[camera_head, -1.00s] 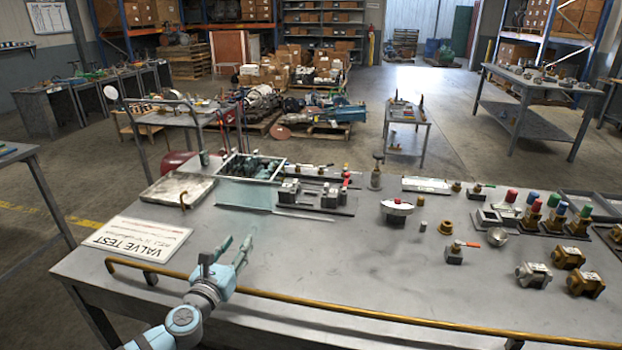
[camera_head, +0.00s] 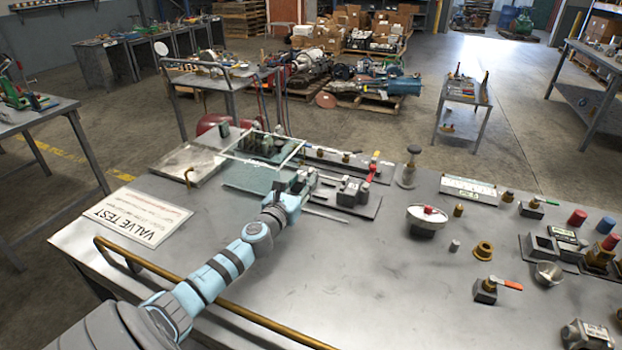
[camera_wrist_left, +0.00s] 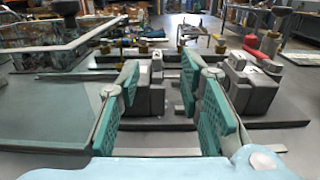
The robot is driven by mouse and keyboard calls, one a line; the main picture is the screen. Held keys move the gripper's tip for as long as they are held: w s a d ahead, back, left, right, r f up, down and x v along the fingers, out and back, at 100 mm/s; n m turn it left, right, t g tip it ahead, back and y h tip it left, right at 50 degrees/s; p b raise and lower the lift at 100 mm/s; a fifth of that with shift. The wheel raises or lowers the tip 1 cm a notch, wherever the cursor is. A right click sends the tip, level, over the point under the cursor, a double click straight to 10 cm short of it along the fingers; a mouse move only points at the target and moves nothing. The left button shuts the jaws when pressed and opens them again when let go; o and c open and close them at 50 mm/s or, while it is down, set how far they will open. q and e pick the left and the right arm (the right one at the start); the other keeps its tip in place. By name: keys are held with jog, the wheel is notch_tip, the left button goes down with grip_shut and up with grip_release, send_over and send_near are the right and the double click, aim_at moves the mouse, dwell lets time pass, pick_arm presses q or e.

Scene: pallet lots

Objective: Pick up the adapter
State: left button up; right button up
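I cannot tell for certain which piece is the adapter. Grey metal blocks (camera_head: 352,190) stand on a dark fixture plate on the bench; they also show in the left wrist view (camera_wrist_left: 149,92). My left gripper (camera_head: 300,183) is at the left end of this fixture. In the left wrist view its two teal-padded fingers (camera_wrist_left: 163,85) are apart, with one grey block just ahead between them; contact is not clear. A brass flanged fitting (camera_head: 483,250) stands farther right on the bench, clear of the gripper. My right gripper is out of view.
A glass-like framed tray (camera_head: 287,153) with dark parts lies left of the fixture. A brass rail (camera_head: 235,307) runs along the bench's front edge. A white VALVE TEST sign (camera_head: 135,218) lies at left. Valves and fittings stand at right; the middle front is bare.

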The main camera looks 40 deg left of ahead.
aim_at(308, 172)
pick_arm(q)
jog(key=b+x, duration=0.1)
jog(key=x, duration=0.5)
jog(key=shift+w+a+f, duration=0.15)
jog(key=shift+w+a, duration=0.1)
jog(key=shift+a, duration=0.05)
grip_shut()
